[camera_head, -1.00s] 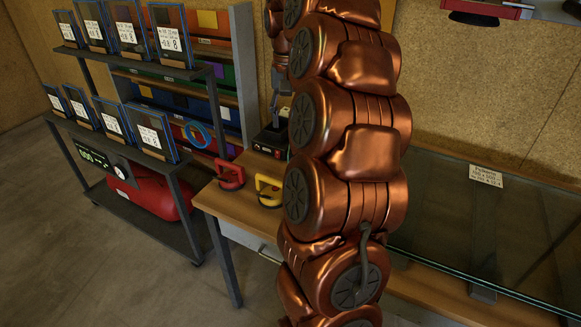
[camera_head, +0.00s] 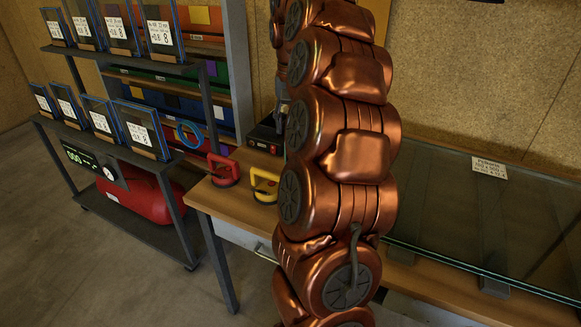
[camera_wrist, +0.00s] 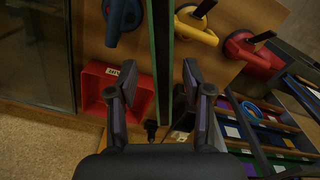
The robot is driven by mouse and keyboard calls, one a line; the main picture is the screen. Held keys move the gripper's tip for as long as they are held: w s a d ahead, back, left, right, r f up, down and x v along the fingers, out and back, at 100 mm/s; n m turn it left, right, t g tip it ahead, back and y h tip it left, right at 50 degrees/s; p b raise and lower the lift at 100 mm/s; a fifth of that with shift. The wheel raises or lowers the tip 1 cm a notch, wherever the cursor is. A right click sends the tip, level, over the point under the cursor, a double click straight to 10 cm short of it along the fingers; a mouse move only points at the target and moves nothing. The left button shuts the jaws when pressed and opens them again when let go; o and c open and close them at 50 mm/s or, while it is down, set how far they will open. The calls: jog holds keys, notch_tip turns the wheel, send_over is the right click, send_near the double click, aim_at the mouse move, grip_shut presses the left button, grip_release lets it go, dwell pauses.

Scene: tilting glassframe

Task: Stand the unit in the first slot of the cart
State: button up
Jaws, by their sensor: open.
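In the wrist view my gripper (camera_wrist: 157,84) is open, its two dark fingers on either side of a thin upright pane (camera_wrist: 163,50) with a green edge, seen edge-on. A gap shows beside the pane. I cannot tell for sure that this pane is the unit. In the head view the cart (camera_head: 122,157) stands at the left, with two shelves of upright, labelled, blue-edged panes (camera_head: 160,35). I cannot tell which slot is the first. My copper arm hides the gripper and what is at it in the head view.
A red suction cup (camera_head: 222,170) and a yellow one (camera_head: 264,185) stand on the wooden workbench (camera_head: 235,205); a blue one (camera_wrist: 122,18) shows in the wrist view, near a red bin (camera_wrist: 97,85). A large glass sheet (camera_head: 450,215) lies at the right. Floor before the cart is clear.

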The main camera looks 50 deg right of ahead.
notch_tip(320, 180, down, 7)
jog(key=p, duration=0.1)
jog(key=shift+w+d+r, duration=0.2)
jog(key=shift+w, duration=0.2)
grip_shut()
dwell(0.4)
jog(key=shift+r, duration=0.1)
